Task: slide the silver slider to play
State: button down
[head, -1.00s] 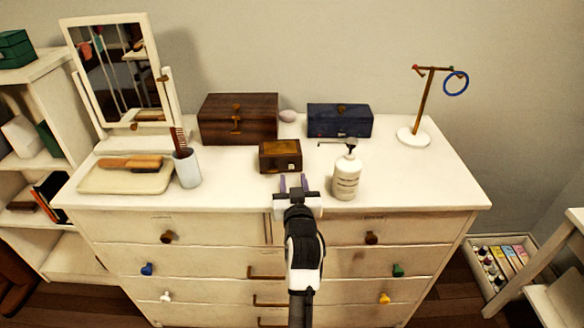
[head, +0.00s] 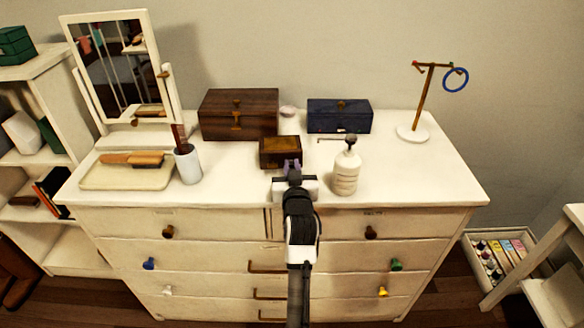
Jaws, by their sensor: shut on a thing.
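A small dark wooden box with a brass-coloured top (head: 280,151) sits in the middle of the dresser top. My gripper (head: 292,164) is at the right part of its front face, fingers close together. It is shut on a small part there, which appears to be the silver slider. The slider itself is hidden by the fingers and too small to make out, so its position along its track cannot be told. The box stands upright and level.
A white pump bottle (head: 346,173) stands close to the right of my gripper. A larger brown chest (head: 239,115), a pale jar (head: 288,119) and a blue box (head: 340,117) stand behind. A cup (head: 188,166) and tray (head: 100,179) are left. The front right dresser top is clear.

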jog(key=shift+d, duration=0.1)
jog(key=shift+w+d+f+b, duration=0.1)
jog(key=shift+d+b, duration=0.3)
jog(key=shift+d, duration=0.55)
jog(key=c, duration=1.4)
grip_release()
jog(key=shift+a, duration=0.15)
jog(key=s+d+b, duration=0.1)
jog(key=s+b, duration=0.2)
jog(key=s, duration=1)
jog(key=shift+s, duration=0.4)
